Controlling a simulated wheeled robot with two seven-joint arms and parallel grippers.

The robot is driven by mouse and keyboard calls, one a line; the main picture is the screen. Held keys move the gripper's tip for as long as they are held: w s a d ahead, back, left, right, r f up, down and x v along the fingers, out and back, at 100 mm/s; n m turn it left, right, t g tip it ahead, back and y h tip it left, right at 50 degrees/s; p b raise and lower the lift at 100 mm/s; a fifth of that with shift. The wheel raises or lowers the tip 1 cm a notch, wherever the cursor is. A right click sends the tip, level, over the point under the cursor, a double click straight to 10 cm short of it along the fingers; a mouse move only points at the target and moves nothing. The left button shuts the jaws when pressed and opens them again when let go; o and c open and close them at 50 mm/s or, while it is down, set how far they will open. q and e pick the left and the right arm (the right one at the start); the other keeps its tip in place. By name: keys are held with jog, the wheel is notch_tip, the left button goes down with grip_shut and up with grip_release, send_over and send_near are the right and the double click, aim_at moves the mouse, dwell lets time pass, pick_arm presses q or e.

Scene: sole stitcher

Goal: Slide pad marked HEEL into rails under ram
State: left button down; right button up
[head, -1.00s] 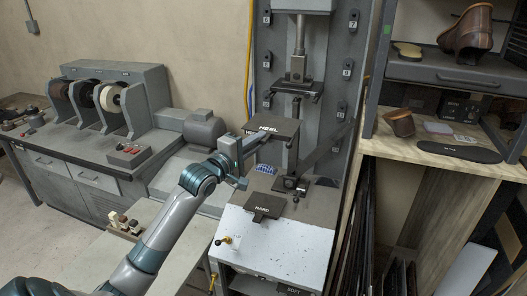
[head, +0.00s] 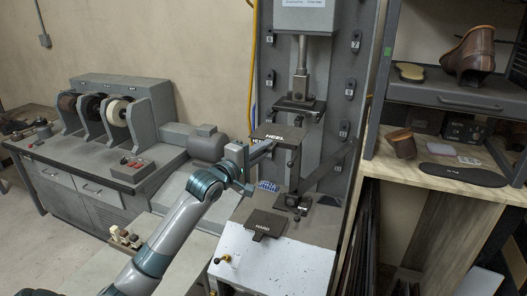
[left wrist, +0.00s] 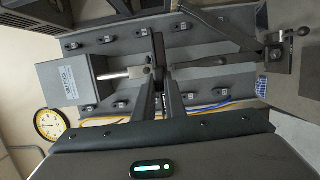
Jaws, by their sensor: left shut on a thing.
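The dark flat pad marked HEEL (head: 288,134) is held about level in front of the press column. My left gripper (head: 256,152) is shut on its near left edge. The ram (head: 301,82) hangs above, with a dark plate (head: 297,103) at its lower end; the pad is lower than this plate and apart from it in the picture. I cannot make out the rails clearly. In the left wrist view, my fingers (left wrist: 167,95) close on the pad (left wrist: 158,48), seen edge-on, and the ram's bright rod (left wrist: 122,74) is left of it. My right gripper is out of view.
A pad marked HARD (head: 262,223) lies on the press's front table (head: 265,253). A slanted arm and a post (head: 294,180) stand below the held pad. A grinder bench (head: 120,160) is at left and a shoe shelf (head: 455,88) at right.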

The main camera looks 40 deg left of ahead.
aim_at(276, 132)
pick_arm(q)
jog(key=shift+w+a+b, duration=0.35)
jog(key=shift+w+b, duration=0.3)
jog(key=shift+w, duration=0.7)
jog(key=shift+w+a+b, duration=0.35)
jog(key=shift+w+b, duration=0.35)
jog(key=shift+w, duration=0.7)
jog(key=shift+w+a+b, duration=0.35)
jog(key=shift+w+b, duration=0.3)
jog(key=shift+w, duration=1)
jog(key=shift+w+a, duration=0.2)
jog(key=shift+w, duration=0.6)
jog(key=shift+p, duration=0.6)
jog(key=shift+w+a, duration=0.1)
jog(key=shift+w, duration=0.1)
jog(key=shift+w+a, duration=0.2)
jog(key=shift+w, duration=0.55)
jog(key=shift+w, duration=0.2)
